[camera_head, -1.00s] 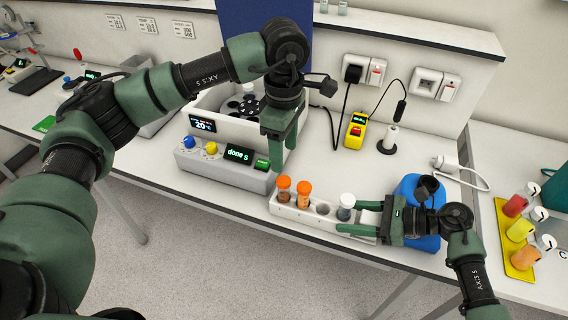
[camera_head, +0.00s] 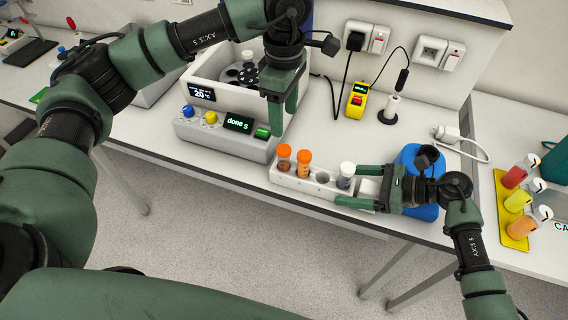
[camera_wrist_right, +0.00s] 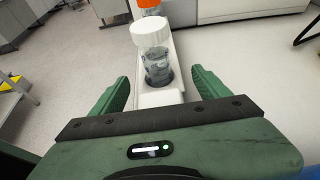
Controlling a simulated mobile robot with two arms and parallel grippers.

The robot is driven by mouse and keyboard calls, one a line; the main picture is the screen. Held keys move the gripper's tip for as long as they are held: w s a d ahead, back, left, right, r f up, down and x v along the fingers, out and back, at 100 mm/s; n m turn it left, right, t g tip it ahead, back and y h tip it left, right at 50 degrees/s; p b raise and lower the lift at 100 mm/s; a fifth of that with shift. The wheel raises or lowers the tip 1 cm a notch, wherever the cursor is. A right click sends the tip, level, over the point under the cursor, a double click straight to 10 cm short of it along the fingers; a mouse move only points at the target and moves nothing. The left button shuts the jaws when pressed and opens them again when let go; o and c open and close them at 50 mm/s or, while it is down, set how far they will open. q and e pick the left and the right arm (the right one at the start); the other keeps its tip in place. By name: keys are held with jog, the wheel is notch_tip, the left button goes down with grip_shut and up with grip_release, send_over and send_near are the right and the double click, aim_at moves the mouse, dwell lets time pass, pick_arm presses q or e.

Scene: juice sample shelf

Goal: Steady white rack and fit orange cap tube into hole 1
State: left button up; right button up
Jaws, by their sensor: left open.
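The white rack (camera_head: 312,192) lies near the bench's front edge. Two orange cap tubes stand upright in its left part, one at the left end (camera_head: 284,166) and one beside it (camera_head: 304,172). To their right is an empty hole (camera_head: 323,178), then a white-capped tube (camera_head: 346,182). My right gripper (camera_head: 352,187) has its open fingers on either side of the rack's right end; the right wrist view shows gaps between the fingers (camera_wrist_right: 160,88) and the rack (camera_wrist_right: 186,78). My left gripper (camera_head: 284,118) is open and empty, pointing down above and behind the rack's left end.
A white device (camera_head: 222,140) with a "done s" display and an open rotor bowl stands behind my left gripper. A blue object (camera_head: 408,162) is behind my right gripper. A yellow tray (camera_head: 512,232) with capped bottles sits at right. A yellow instrument (camera_head: 357,100) stands farther back.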

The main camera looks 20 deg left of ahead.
jog(key=v, duration=1.2)
